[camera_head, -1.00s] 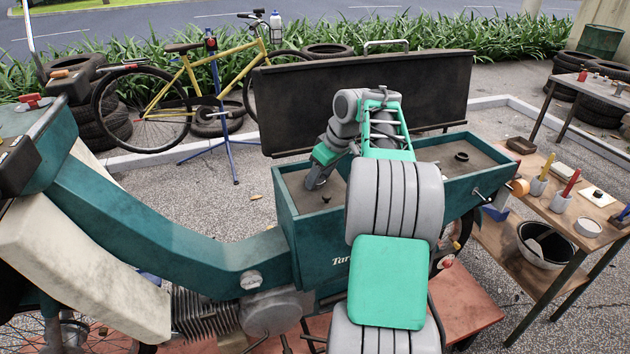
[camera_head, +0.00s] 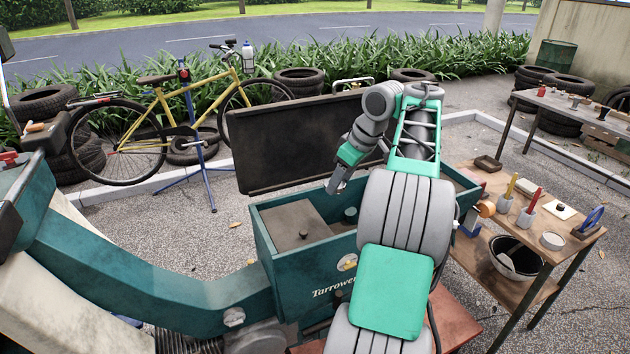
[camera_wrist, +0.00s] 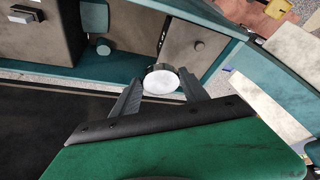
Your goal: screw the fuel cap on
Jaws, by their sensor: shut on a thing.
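My gripper (camera_wrist: 160,88) is shut on a round piece with a pale face and dark rim, which I take for the fuel cap (camera_wrist: 161,80). In the head view my gripper (camera_head: 336,188) hangs in the air above the back edge of the teal cart body (camera_head: 272,243). A brown-grey box with a small dark knob (camera_head: 303,235) sits in its left part. A teal cylinder (camera_head: 351,214) stands right of that box. In the wrist view the cylinder shows too (camera_wrist: 103,46). I cannot tell which part is the filler opening; my arm hides the cart's right part.
A dark raised panel (camera_head: 290,150) stands along the cart's back side, close to my gripper. A wooden bench (camera_head: 575,235) with cups, tools and a bucket is at the right. A yellow bicycle (camera_head: 165,110) stands behind at the left.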

